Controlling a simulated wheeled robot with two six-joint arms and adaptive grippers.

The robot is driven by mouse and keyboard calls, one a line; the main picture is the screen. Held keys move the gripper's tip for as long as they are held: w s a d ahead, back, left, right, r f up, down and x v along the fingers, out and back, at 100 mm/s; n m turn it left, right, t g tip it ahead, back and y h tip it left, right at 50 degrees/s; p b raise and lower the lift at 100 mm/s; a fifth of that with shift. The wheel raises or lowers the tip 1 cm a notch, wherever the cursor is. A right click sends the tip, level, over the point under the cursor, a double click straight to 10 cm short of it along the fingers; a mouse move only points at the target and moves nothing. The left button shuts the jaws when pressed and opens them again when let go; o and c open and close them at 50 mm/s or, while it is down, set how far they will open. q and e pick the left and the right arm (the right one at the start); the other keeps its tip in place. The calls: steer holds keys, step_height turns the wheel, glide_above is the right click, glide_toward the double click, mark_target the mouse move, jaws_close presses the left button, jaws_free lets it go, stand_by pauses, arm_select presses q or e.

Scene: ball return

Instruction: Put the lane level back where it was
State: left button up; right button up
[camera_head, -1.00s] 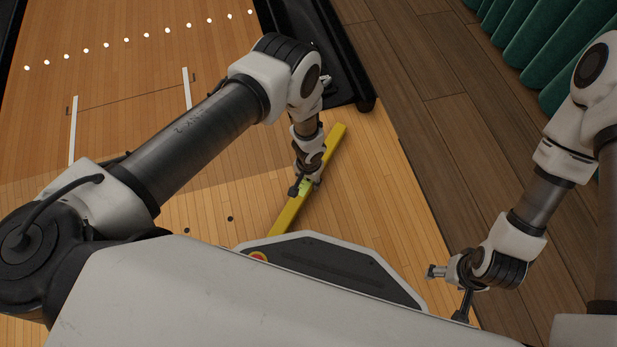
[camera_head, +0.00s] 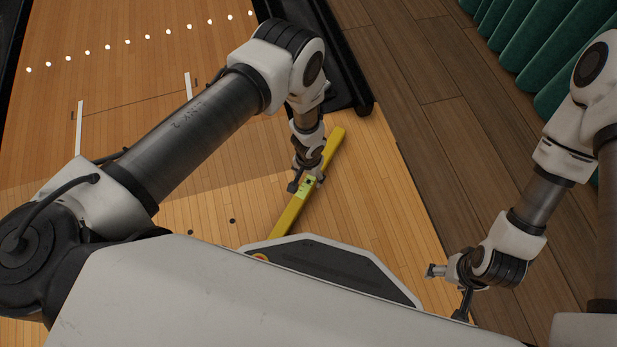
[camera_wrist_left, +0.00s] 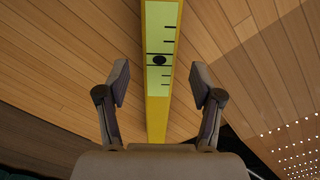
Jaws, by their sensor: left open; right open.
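The lane level is a long yellow bar (camera_head: 290,217) lying on the wooden lane floor in the head view, slanting up to the right. In the left wrist view the level (camera_wrist_left: 160,110) runs upright through the middle, with a pale green scale and black marks on its face. My left gripper (camera_head: 306,186) is over the middle of the bar. In the left wrist view the left gripper's fingers (camera_wrist_left: 158,85) are open, one on each side of the bar with a gap to each. My right gripper (camera_head: 447,292) is open and empty at the lower right, away from the level.
A black gutter edge (camera_head: 345,60) ends just beyond the level's far end. Dark floorboards (camera_head: 400,60) and a green curtain (camera_head: 545,45) lie to the right. The pale lane (camera_head: 120,70) with white dots stretches away at the left and is clear.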

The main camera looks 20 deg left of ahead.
mark_target(307, 183)
arm_select(q)
step_height(307, 183, up, 7)
steer(key=p, duration=0.3)
steer(key=shift+p, duration=0.4)
arm_select(e)
step_height(307, 183, up, 5)
steer(key=shift+r, duration=0.1)
arm_select(q)
steer(key=s+a+r+n, duration=0.1)
steer(key=s+a+r, duration=0.4)
steer(key=s, duration=0.5)
steer(key=s+a+r+n, duration=0.1)
steer(key=s+a+r, duration=0.5)
steer(key=s, duration=0.5)
step_height(307, 183, up, 3)
steer(key=shift+a+f+n, duration=0.15)
steer(key=shift+a+n, duration=0.15)
